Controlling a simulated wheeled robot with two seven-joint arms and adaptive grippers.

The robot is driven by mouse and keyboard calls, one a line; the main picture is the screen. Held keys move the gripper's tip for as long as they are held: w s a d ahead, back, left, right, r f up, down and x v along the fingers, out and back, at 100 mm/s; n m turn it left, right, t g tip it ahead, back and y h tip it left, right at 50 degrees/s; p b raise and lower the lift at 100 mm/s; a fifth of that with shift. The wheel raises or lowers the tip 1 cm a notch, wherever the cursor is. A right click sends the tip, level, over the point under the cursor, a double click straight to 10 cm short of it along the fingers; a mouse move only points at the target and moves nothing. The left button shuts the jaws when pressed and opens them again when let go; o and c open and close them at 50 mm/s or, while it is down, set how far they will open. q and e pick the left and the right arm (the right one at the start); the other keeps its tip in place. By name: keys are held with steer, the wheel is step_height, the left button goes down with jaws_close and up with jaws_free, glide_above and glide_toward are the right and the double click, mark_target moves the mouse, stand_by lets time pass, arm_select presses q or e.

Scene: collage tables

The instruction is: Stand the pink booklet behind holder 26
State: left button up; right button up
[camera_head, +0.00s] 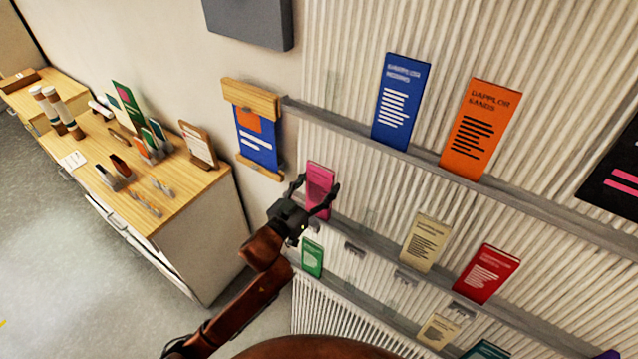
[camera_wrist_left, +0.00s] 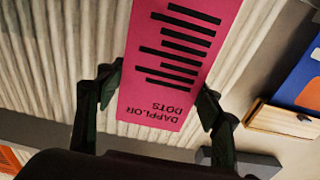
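The pink booklet (camera_head: 320,181) is upright near the left end of the middle wall rail, its lower part partly hidden by my gripper in the head view. In the left wrist view the pink booklet (camera_wrist_left: 172,62) appears upside down, with the title "DAPPLOR DOTS". My left gripper (camera_head: 317,187) has one finger at each side edge of it; in the left wrist view the fingertips (camera_wrist_left: 160,88) appear to touch both edges. I cannot tell whether its bottom rests on the rail. Small grey holders (camera_head: 355,248) sit along the wall; no number 26 is readable. My right gripper is out of view.
Beige (camera_head: 426,243) and red (camera_head: 487,273) booklets stand farther right; a green one (camera_head: 312,258) is lower left. Blue (camera_head: 401,102) and orange (camera_head: 480,130) booklets stand on the upper rail (camera_head: 430,158).

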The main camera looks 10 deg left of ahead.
arm_select(q)
steer(key=o, duration=0.5)
steer(key=shift+s, duration=0.1)
steer(key=v, duration=1.1)
steer(key=shift+s+a, duration=0.15)
steer(key=shift+s, duration=0.25)
